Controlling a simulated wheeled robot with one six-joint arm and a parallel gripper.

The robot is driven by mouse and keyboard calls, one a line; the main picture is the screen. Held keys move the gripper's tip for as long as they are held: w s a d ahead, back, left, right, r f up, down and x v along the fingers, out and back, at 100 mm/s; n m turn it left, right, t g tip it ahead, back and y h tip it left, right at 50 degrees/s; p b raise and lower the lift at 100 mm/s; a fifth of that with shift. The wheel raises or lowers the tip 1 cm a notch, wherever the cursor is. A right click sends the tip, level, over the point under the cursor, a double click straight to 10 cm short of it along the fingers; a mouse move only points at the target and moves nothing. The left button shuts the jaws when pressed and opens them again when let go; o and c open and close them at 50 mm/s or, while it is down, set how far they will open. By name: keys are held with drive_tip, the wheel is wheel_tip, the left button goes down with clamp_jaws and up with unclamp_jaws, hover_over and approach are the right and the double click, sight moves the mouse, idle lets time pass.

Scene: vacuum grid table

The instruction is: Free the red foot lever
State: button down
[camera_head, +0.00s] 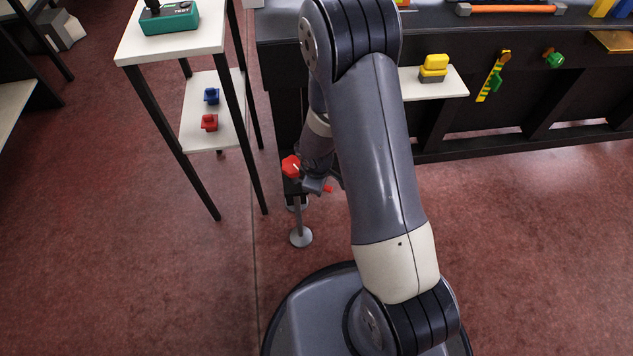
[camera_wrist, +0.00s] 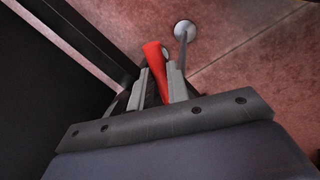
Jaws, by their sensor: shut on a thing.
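The red foot lever (camera_wrist: 155,60) is a red bar between the two grey fingers of my gripper (camera_wrist: 160,82) in the wrist view. The fingers are shut on it, and its far end sticks out past the fingertips. In the head view my gripper (camera_head: 319,186) is low beside the left end of the dark table, partly hidden by my arm. A small red tip (camera_head: 328,189) shows just right of the gripper there, probably part of the lever. The lever's mounting is hidden.
A table leg with a round grey foot (camera_head: 301,237) stands below my gripper; a foot disc (camera_wrist: 184,30) also shows in the wrist view. A white shelf stand (camera_head: 172,45) is at left. The dark table (camera_head: 440,140) fills the back right. Red floor is open at right.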

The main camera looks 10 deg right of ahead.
drive_tip(key=shift+w+d+n+p, duration=0.25)
drive_tip(key=shift+w+n+p, duration=0.25)
drive_tip(key=shift+n+p, duration=0.3)
drive_tip(key=c, duration=1.3)
unclamp_jaws()
drive_tip(key=shift+c, duration=0.2)
wheel_tip(320, 180, up, 11)
drive_tip(key=s+p, duration=0.2)
drive_tip(key=p, duration=0.2)
drive_tip(key=shift+a+f, duration=0.2)
drive_tip(key=shift+a, duration=0.15)
drive_tip(key=shift+f, duration=0.1)
drive_tip(key=f+b, duration=0.1)
drive_tip(key=f, duration=0.2)
drive_tip(key=w+f+b, duration=0.1)
drive_tip(key=f+b, duration=0.1)
drive_tip(key=f, duration=0.2)
drive_tip(key=w+f+b, duration=0.1)
drive_tip(key=f, duration=0.2)
drive_tip(key=shift+d+f, duration=0.35)
drive_tip(key=shift+f, duration=0.05)
drive_tip(key=shift+r, duration=0.15)
drive_tip(key=shift+s, duration=0.1)
drive_tip(key=shift+r, duration=0.1)
